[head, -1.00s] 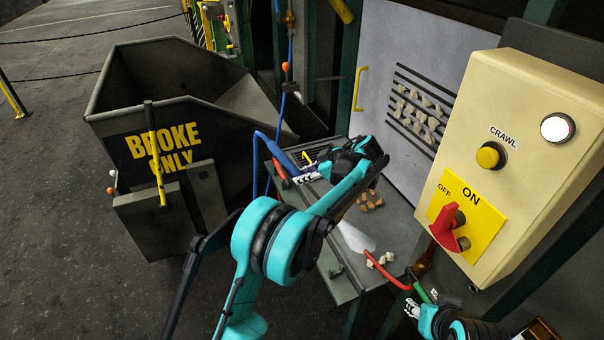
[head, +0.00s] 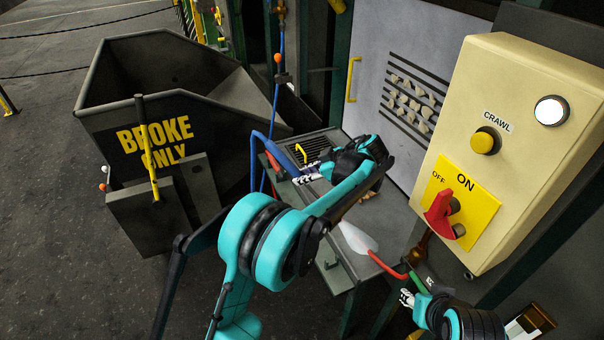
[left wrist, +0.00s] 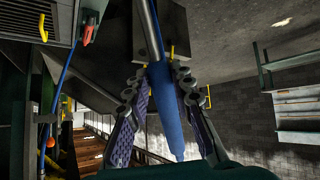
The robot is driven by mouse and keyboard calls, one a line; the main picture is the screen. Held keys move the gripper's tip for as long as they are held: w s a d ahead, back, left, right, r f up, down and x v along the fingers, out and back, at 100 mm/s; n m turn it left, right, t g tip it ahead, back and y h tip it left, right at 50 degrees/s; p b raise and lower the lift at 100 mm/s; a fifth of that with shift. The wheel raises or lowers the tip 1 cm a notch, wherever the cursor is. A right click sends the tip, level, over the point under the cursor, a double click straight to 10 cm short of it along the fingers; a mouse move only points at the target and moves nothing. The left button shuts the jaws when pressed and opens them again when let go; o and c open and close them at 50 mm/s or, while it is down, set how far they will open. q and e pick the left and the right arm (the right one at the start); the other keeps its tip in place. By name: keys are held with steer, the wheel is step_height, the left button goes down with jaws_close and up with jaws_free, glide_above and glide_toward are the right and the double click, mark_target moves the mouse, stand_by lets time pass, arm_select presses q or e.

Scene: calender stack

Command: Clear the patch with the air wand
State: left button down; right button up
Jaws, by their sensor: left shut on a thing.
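My left gripper (head: 310,172) is shut on a blue-handled wand (left wrist: 168,105), held over the left end of the grey bench (head: 382,215). In the left wrist view the blue handle lies between both fingers (left wrist: 167,88), with a grey rod running up from it. A few brown scraps (head: 370,194) show on the bench, partly hidden behind my left wrist. A pale cone (head: 356,238) lies over the bench's front part at the end of a curved red tube (head: 388,268). My right gripper (head: 407,297) is beside a green piece at the tube's lower end; its hold is unclear.
A dark BROKE ONLY bin (head: 110,125) stands at left. A cream control box (head: 520,150) with a red switch (head: 440,212) stands close at right. A slotted panel (head: 410,98) with pale pieces is behind the bench.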

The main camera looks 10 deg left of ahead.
arm_select(q)
steer(key=shift+s+d, duration=1.65)
steer(key=shift+s, duration=0.65)
steer(key=shift+w+d, duration=2)
steer(key=shift+d, duration=0.7)
steer(key=w+a+p, duration=0.4)
steer(key=w+a, duration=0.5)
steer(key=w, duration=0.3)
steer(key=shift+w+p, duration=0.15)
steer(key=shift+p, duration=0.15)
